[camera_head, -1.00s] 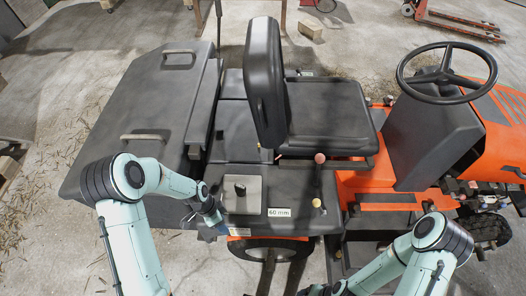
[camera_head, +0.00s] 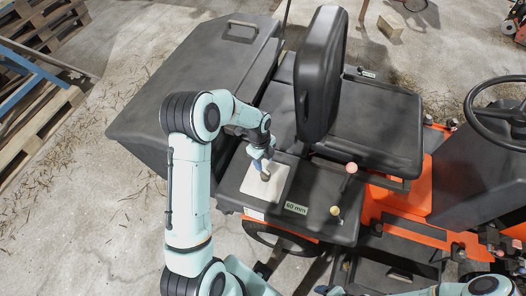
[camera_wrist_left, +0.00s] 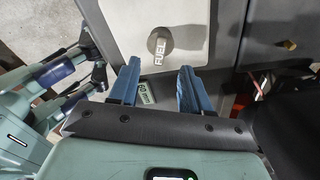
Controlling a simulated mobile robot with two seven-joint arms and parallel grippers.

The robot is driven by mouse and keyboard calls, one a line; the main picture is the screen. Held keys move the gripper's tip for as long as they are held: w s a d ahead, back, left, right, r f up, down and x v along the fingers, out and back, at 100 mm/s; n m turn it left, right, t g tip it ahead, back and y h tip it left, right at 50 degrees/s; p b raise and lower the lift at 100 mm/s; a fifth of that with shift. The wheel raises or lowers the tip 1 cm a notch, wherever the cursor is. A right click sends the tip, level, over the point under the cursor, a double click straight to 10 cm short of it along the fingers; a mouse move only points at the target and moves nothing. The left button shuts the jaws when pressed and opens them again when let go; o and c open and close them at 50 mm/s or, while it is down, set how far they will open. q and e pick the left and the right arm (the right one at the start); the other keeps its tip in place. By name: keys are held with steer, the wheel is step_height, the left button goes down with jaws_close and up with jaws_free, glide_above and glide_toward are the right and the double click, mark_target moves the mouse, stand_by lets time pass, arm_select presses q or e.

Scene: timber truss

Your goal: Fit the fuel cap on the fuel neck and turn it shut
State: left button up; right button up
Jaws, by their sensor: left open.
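The pale fuel plate (camera_head: 252,187) lies on the dark deck left of the seat, and also shows in the left wrist view (camera_wrist_left: 196,42). A round grey metal piece (camera_wrist_left: 160,42) stands on it above the word FUEL; I cannot tell whether it is the bare neck or the cap on it. No separate cap shows. My left gripper (camera_head: 264,171) is over the plate, its blue fingers partly hiding the grey piece. In the left wrist view the fingers (camera_wrist_left: 158,72) are apart and empty, with the grey piece beyond their tips.
The black seat (camera_head: 367,122) and two knobbed levers (camera_head: 335,211) stand right of the plate. A "60 mm" label (camera_head: 296,208) is on the deck edge. Wooden pallets (camera_head: 35,125) lie at the left.

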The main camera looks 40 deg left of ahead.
mark_target(265, 171)
arm_select(q)
steer(key=f, duration=0.6)
steer(key=shift+d, duration=0.35)
jaws_close()
